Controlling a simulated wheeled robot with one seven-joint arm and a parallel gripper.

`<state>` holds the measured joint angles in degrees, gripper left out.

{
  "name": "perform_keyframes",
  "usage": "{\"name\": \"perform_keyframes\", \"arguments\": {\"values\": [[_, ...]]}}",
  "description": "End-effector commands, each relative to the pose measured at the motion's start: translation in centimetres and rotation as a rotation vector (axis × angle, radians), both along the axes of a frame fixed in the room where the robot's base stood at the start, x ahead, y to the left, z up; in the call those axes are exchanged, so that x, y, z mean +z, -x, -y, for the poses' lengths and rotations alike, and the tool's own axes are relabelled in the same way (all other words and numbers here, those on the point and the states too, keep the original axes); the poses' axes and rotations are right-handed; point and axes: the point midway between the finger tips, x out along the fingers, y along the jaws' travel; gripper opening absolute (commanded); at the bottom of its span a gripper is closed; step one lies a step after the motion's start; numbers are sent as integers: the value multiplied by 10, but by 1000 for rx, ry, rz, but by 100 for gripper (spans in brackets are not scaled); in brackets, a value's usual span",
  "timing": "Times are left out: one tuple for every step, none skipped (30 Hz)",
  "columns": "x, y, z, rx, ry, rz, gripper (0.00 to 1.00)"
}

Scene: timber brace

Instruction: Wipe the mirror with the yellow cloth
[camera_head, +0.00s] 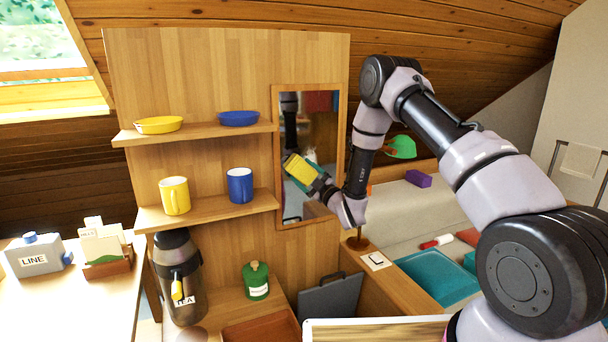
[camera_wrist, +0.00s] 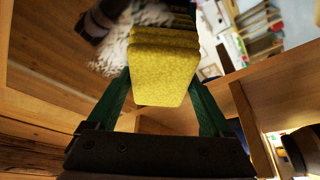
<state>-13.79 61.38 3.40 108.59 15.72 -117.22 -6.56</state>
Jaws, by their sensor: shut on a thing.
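The mirror (camera_head: 321,130) is a tall, narrow wood-framed panel on the right part of the wooden shelf unit. My gripper (camera_head: 304,171) is in front of its lower half, shut on the folded yellow cloth (camera_head: 298,167). In the wrist view the cloth (camera_wrist: 163,78) is between the two green fingers of my gripper (camera_wrist: 161,80), its near face towards the camera. Yellow layers appear beyond it, perhaps its reflection. I cannot tell whether the cloth touches the glass. The gripper and cloth hide part of the mirror.
Left of the mirror, shelves hold a yellow mug (camera_head: 174,196), a blue mug (camera_head: 240,186), a yellow bowl (camera_head: 159,125) and a blue bowl (camera_head: 238,118). A tea dispenser (camera_head: 178,280) and green bottle (camera_head: 256,281) stand below. A sofa (camera_head: 405,215) is at the right.

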Motion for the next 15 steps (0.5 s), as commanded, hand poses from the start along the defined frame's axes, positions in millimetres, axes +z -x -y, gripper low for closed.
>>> {"name": "perform_keyframes", "arguments": {"values": [[0, 0, 0, 0, 0, 0, 40], [0, 0, 0, 0, 0, 0, 40], [0, 0, 0, 0, 0, 0, 40], [0, 0, 0, 0, 0, 0, 40], [0, 0, 0, 0, 0, 0, 40], [0, 0, 0, 0, 0, 0, 40], [0, 0, 0, 0, 0, 0, 40], [0, 0, 1, 0, 0, 0, 40], [0, -1, 2, 0, 0, 0, 40], [0, -1, 2, -1, 0, 0, 40], [0, -2, 4, -1, 0, 0, 40], [0, -3, 5, -1, 0, 0, 40], [0, -3, 7, -2, 0, 0, 40], [0, -4, 8, -2, 0, 0, 40], [0, -5, 11, -2, 0, 0, 40]]}}
